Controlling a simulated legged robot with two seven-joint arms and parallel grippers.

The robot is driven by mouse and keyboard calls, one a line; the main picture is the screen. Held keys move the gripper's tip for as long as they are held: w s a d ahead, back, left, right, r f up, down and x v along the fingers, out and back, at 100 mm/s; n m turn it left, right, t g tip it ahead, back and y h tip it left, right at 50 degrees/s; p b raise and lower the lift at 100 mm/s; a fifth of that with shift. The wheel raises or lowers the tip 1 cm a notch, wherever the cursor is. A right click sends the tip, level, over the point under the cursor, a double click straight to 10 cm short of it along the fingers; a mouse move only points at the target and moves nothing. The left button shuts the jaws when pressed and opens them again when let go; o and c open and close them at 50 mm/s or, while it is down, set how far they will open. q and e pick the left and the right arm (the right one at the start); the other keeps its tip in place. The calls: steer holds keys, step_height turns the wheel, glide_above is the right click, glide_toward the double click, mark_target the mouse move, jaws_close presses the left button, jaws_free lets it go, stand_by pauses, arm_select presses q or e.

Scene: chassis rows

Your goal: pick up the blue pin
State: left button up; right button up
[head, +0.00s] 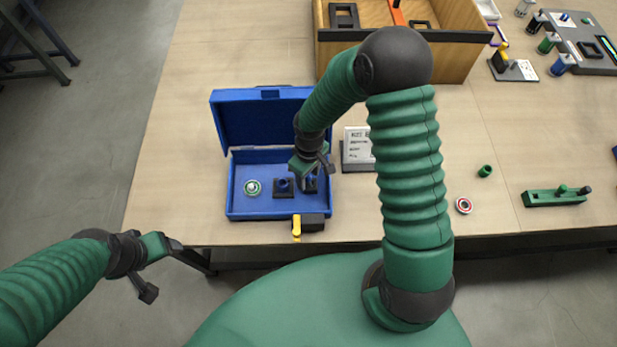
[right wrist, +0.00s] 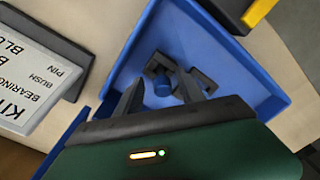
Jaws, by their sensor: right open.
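The open blue case (head: 240,205) stands near the table's front edge, its lid raised at the back. My right gripper (head: 312,180) reaches down into its right side, open. In the head view the gripper largely hides that spot. My left gripper (head: 163,268) is off the table's front left edge, open and empty.
A wooden bin (head: 455,62) stands behind.

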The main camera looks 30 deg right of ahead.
steer(key=shift+a, duration=0.15)
steer(key=shift+c, duration=0.9)
jaws_close()
steer(key=shift+r, duration=0.1)
step_height(320, 180, up, 10)
steer(key=shift+f+p, duration=0.2)
steer(key=shift+p, duration=0.35)
steer(key=shift+r, duration=0.2)
